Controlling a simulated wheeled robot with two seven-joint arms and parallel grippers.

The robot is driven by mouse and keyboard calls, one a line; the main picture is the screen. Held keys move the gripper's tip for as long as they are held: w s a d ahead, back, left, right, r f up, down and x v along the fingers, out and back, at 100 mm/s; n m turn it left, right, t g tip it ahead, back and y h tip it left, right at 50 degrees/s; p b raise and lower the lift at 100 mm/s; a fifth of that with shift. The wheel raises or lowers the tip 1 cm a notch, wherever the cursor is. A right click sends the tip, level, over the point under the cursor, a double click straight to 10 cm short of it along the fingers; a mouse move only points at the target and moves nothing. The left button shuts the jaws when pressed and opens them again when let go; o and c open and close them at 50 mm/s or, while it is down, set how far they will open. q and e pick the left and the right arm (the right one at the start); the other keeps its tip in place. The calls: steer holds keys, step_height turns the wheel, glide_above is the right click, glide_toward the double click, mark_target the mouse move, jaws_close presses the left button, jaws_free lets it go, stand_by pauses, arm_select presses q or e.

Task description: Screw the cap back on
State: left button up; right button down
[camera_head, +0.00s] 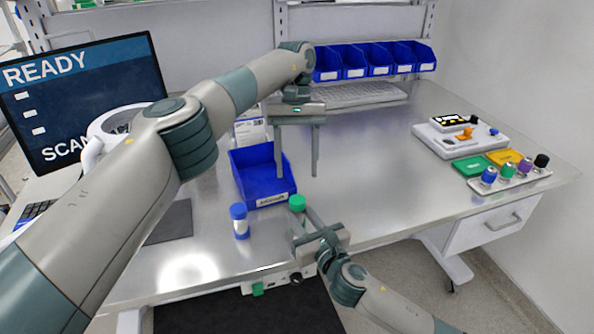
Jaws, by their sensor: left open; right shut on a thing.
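A green cap (297,203) shows at the tips of my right gripper (301,219), near the table's front edge. The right gripper is shut on the green-capped thing; whatever is below the cap is mostly hidden by the fingers, so I cannot tell how the cap sits. My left gripper (297,175) is open and empty, pointing down above and behind the green cap. Its two fingers are wide apart. A small bottle with a blue cap (239,211) stands upright on the table to the left.
A blue bin (263,200) stands just behind the blue-capped bottle. Blue bins (354,73) and a keyboard (362,95) line the back. A rack with several coloured caps (511,180) and a white device (460,146) sit at right. The table's middle right is clear.

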steer(key=c, duration=1.4)
jaws_free()
steer(key=shift+o, duration=0.2)
steer(key=b+v, duration=0.3)
steer(key=v, duration=1.4)
steer(key=shift+s, duration=0.2)
steer(key=shift+f, duration=0.1)
